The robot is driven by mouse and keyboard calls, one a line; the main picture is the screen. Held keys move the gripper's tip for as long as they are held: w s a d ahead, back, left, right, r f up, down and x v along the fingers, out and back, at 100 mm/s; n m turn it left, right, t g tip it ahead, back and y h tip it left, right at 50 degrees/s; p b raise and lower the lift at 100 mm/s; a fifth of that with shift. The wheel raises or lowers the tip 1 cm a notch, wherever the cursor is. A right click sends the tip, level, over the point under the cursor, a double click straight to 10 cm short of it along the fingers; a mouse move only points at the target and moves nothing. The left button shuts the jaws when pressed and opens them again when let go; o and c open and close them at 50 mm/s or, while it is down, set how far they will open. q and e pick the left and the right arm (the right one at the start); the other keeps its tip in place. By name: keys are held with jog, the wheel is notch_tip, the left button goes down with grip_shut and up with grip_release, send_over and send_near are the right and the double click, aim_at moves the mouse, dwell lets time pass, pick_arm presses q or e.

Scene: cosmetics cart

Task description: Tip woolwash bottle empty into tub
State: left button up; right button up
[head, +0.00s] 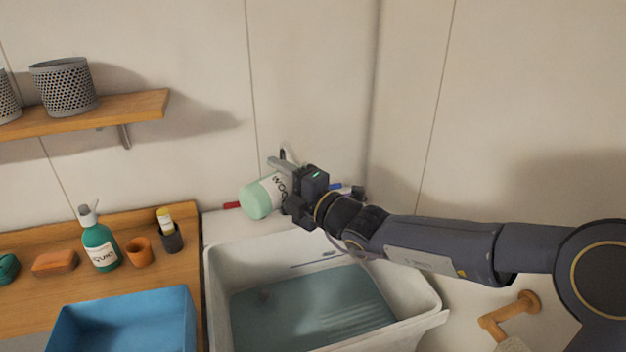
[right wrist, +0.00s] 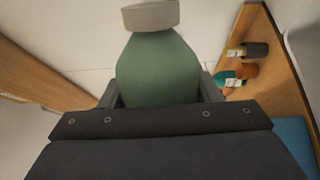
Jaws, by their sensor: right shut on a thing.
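The woolwash bottle (head: 257,197) is pale green with a white label and lies tipped on its side in the air, above the back rim of the tub. My right gripper (head: 290,188) is shut on it and hides part of its label. In the right wrist view the green bottle (right wrist: 157,70) sits between the fingers, with a pale cap-like end at the top. The white tub (head: 225,262) stands below and holds bluish-grey water. I see no stream leaving the bottle. My left gripper is not in view.
A blue bin (head: 180,313) stands left of the tub. A wooden shelf (head: 135,107) is on the wall.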

jog(key=shift+r+m+p, duration=0.5)
jog(key=shift+m+p, duration=0.2)
jog(key=shift+p, duration=0.05)
jog(key=shift+w+d+r+m+p, duration=0.15)
jog(key=shift+r+m+p, duration=0.25)
jog(key=shift+m+p, duration=0.5)
jog(key=m+p, duration=0.1)
jog(key=p, duration=0.1)
jog(key=r+m+p, duration=0.1)
jog(key=p, duration=0.1)
jog(key=shift+w+d+r+m+p, duration=0.3)
jog(key=shift+w+d+p, duration=0.05)
jog(key=shift+p, duration=0.05)
jog(key=shift+w+d+m, duration=0.1)
jog(key=shift+m, duration=0.3)
jog(key=shift+r, duration=0.1)
jog(key=shift+w+d+r+m+t, duration=0.15)
jog(key=shift+w+m, duration=0.05)
jog(key=shift+m, duration=0.35)
jog(key=shift+w+d+r+m+t, duration=0.1)
jog(key=shift+w+r+m+t, duration=0.05)
jog(key=shift+m, duration=0.4)
dwell(3.8)
